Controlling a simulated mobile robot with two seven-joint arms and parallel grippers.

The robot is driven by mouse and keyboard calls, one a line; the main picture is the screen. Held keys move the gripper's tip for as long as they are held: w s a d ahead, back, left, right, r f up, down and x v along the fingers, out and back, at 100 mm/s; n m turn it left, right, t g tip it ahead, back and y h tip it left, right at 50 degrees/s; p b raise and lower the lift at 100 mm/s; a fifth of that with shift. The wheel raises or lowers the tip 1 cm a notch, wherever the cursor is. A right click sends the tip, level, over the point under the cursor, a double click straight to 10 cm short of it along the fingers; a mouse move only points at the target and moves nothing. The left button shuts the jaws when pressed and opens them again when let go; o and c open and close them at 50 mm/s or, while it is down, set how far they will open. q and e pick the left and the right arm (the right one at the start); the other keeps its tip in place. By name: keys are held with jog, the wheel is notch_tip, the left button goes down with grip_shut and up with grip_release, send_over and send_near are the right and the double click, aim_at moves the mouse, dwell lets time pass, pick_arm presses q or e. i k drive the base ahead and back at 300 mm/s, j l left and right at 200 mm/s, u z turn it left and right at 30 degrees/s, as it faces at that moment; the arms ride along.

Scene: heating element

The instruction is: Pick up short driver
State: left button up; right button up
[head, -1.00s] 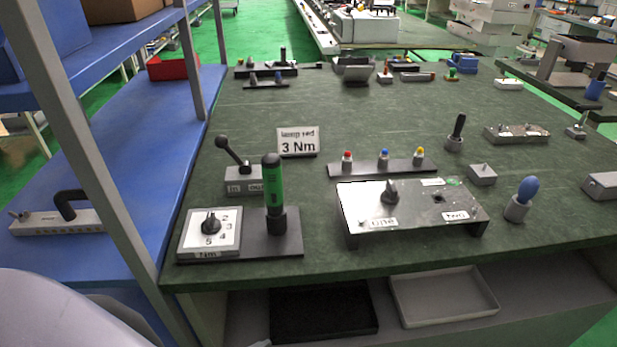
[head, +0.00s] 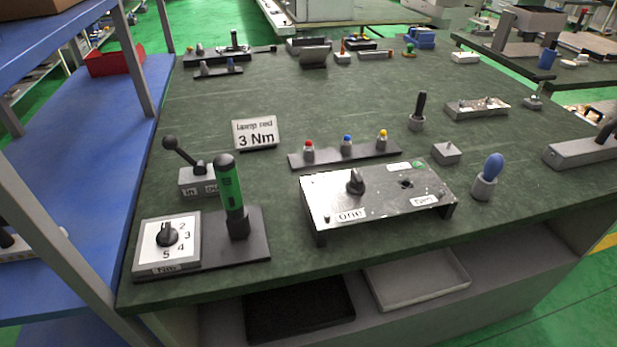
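No thing is labelled as the short driver, and I cannot tell which upright handle it is. A blue rounded handle (head: 492,166) stands in a small grey holder (head: 484,187) at the bench's right front. A slim black handle (head: 420,104) stands in another grey holder (head: 416,124) farther back. A larger green and black driver (head: 230,190) stands upright on a dark base beside a numbered dial box (head: 166,243) at the left front. Neither of my grippers shows.
The dark green bench top (head: 330,105) has free room in the middle. A metal box with a knob (head: 380,192), a row of coloured lamps (head: 345,152) and a 3 Nm sign (head: 255,134) stand near the front. A blue shelf (head: 80,170) and post flank the left.

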aim_at(495, 164)
jog(key=l+u, duration=0.2)
jog(key=u, duration=0.75)
jog(key=k+l+u, duration=0.1)
jog(key=l+u, duration=0.2)
jog(key=k+l+u, duration=0.1)
jog(key=l+u, duration=0.25)
jog(key=k+l+u, duration=0.2)
jog(key=l, duration=0.15)
jog(key=k+l+u, duration=0.25)
jog(key=k+l, duration=0.15)
jog(key=l, duration=0.15)
jog(key=k+l+u, duration=0.1)
jog(key=k+l, duration=0.2)
